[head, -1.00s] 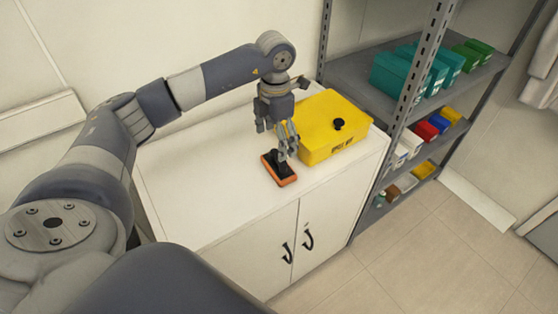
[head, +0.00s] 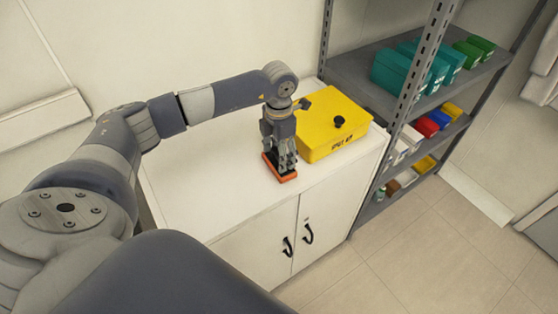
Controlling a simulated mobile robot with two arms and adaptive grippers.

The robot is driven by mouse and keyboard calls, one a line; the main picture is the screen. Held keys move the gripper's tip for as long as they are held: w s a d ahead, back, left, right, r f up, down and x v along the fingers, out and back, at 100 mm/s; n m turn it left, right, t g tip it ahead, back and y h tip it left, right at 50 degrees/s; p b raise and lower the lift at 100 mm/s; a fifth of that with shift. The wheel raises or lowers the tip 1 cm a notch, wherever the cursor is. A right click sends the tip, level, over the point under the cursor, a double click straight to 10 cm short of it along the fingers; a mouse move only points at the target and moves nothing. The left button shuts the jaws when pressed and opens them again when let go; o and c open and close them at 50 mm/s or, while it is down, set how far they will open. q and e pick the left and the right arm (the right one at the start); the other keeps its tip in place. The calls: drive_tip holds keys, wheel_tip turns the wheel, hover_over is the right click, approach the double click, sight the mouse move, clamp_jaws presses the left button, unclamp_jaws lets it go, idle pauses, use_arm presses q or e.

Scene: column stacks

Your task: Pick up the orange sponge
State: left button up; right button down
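The orange sponge (head: 287,178) is a small block with a dark upper part. It lies on the white cabinet top, near the front edge and left of the yellow box. My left gripper (head: 280,168) points down right over it, with its fingers reaching to the sponge. The fingers hide most of its dark upper part, so I see mainly its orange lower edge. I cannot tell whether the fingers are closed on it. My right gripper is out of view.
A yellow box (head: 335,148) with a black knob stands close to the right of my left gripper. The white cabinet top (head: 200,180) is clear to the left. A grey metal shelf rack (head: 352,75) with coloured bins stands to the right.

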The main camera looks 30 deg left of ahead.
use_arm(q)
drive_tip(key=shift+c, duration=0.3)
